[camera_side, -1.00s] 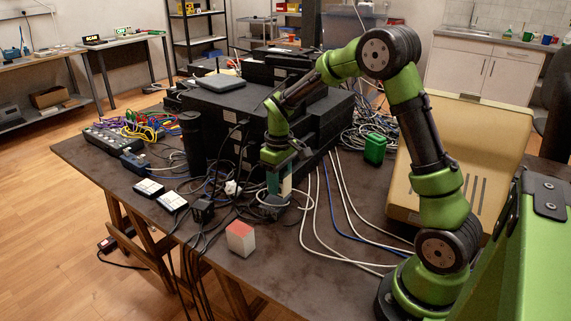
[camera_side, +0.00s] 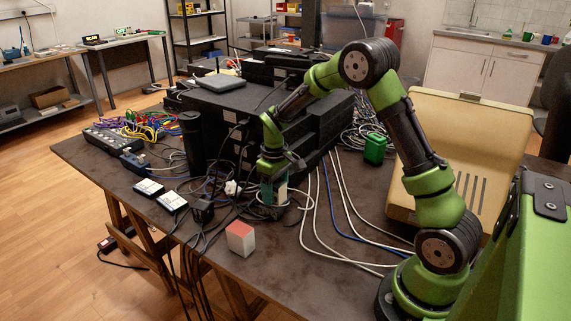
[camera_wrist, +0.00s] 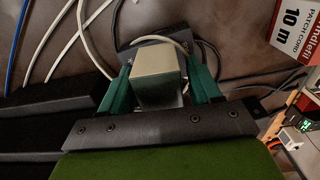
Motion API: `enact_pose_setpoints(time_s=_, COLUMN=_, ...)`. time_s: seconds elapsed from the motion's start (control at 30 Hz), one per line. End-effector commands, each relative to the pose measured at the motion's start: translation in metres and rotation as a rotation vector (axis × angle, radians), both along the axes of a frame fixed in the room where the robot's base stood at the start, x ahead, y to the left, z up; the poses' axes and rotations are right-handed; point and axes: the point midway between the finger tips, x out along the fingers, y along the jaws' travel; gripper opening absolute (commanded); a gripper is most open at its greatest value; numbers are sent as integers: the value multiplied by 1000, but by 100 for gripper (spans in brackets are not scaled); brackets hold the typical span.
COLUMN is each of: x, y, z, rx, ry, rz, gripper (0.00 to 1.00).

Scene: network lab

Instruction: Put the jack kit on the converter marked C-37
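A pale beige box (camera_wrist: 158,75), which I take to be the jack kit, sits between the two green fingers of my gripper (camera_wrist: 160,78) in the wrist view. The fingers lie close along both sides; I cannot tell whether they press on it. In the side view my gripper (camera_side: 273,190) points down, low over the table beside the black equipment stack, and mostly hides the box. Two small white-topped units, perhaps converters, lie left of it: one farther back (camera_side: 149,187), one nearer (camera_side: 173,202). Their markings are unreadable, so I cannot pick out C-37.
A red-and-white patch cord box (camera_side: 240,238) stands near the table's front edge. The black equipment stack (camera_side: 225,110) rises behind. White and blue cables cross the table at right.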

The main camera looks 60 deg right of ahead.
Motion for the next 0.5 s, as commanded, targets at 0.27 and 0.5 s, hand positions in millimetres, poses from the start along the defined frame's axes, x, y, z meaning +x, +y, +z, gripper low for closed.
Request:
enact_pose_setpoints(time_s=0.27, x=0, y=0, z=0, rx=0, ry=0, rz=0, gripper=72)
enact_pose_setpoints(time_s=0.5, x=1, y=0, z=19, rx=0, ry=-4, rz=-1, gripper=72)
